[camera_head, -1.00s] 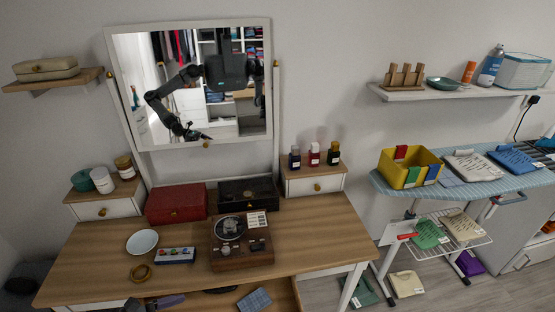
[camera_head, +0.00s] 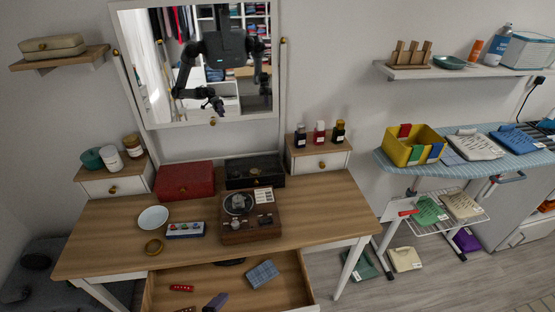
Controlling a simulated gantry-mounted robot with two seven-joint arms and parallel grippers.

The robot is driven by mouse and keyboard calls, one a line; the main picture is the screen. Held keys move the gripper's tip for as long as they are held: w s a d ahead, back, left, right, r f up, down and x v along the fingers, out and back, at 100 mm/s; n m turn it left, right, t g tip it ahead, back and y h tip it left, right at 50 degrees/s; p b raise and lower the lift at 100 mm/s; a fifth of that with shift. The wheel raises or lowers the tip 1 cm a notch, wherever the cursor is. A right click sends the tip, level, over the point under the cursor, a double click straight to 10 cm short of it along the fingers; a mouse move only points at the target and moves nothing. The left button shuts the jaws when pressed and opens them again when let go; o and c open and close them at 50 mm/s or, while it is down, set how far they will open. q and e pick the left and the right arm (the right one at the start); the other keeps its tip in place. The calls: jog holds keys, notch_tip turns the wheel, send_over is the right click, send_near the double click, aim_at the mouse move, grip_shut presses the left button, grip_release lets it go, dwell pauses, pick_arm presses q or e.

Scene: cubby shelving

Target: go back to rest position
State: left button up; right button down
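Neither of my grippers shows directly in the head view. The mirror (camera_head: 205,60) above the dressing table reflects my dark body and an arm bent downward; the gripper in that reflection is too small to read. The wooden dressing table (camera_head: 315,205) stands in front of me. Its drawer (camera_head: 285,295) is pulled open. In it lie a blue plaid cloth (camera_head: 262,273), a small red item (camera_head: 181,288) and a dark purple item (camera_head: 215,302) cut near the lower edge.
An ironing board (camera_head: 475,168) with a yellow bin (camera_head: 393,151) stands at right. A wall shelf (camera_head: 430,73) hangs above it.

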pick_arm(q)
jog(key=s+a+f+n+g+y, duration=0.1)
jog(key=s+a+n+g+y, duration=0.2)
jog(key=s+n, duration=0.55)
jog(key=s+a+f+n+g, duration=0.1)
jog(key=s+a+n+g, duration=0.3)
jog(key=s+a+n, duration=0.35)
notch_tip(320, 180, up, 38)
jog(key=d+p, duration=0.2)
jog(key=p, duration=3.6)
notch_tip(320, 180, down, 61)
jog(key=b, duration=6.1)
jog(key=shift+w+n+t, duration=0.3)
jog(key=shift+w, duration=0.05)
